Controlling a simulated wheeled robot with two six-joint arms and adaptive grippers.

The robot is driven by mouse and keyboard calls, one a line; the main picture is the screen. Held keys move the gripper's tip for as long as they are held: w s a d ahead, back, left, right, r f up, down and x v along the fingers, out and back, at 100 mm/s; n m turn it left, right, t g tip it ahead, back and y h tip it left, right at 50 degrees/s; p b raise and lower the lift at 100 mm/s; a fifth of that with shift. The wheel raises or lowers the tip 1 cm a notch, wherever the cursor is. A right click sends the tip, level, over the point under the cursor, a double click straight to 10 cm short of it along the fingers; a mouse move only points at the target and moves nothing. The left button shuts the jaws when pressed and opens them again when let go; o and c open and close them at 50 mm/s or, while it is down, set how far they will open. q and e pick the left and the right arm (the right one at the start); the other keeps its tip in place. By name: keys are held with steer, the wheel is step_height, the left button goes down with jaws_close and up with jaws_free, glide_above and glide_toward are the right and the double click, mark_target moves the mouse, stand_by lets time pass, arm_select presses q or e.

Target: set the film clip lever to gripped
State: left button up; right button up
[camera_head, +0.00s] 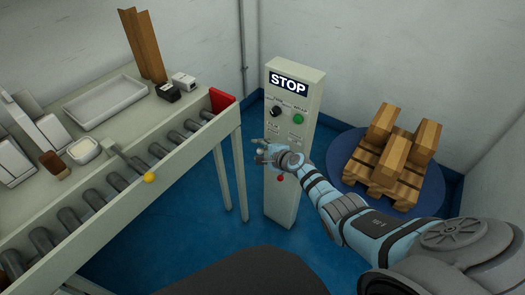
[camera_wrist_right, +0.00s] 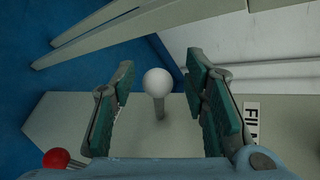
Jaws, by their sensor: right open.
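The film clip lever (camera_wrist_right: 158,84) shows in the right wrist view as a white ball on a short stem, beside a label partly reading "FIL" (camera_wrist_right: 251,122). My right gripper (camera_wrist_right: 160,95) is open, with one finger on each side of the ball and a gap to both. In the head view my right gripper (camera_head: 266,151) is at the front of the grey control post (camera_head: 284,205), below its buttons. The ball cannot be made out clearly there. My left gripper is not in view.
A red knob (camera_wrist_right: 56,158) sits beside the gripper; it also shows in the head view (camera_head: 280,178). The post carries a STOP sign (camera_head: 288,83), a black knob (camera_head: 275,112) and a green button (camera_head: 299,118). A roller conveyor (camera_head: 185,165) stands left, a loaded pallet (camera_head: 395,185) right.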

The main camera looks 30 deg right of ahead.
steer(key=v, duration=1.2)
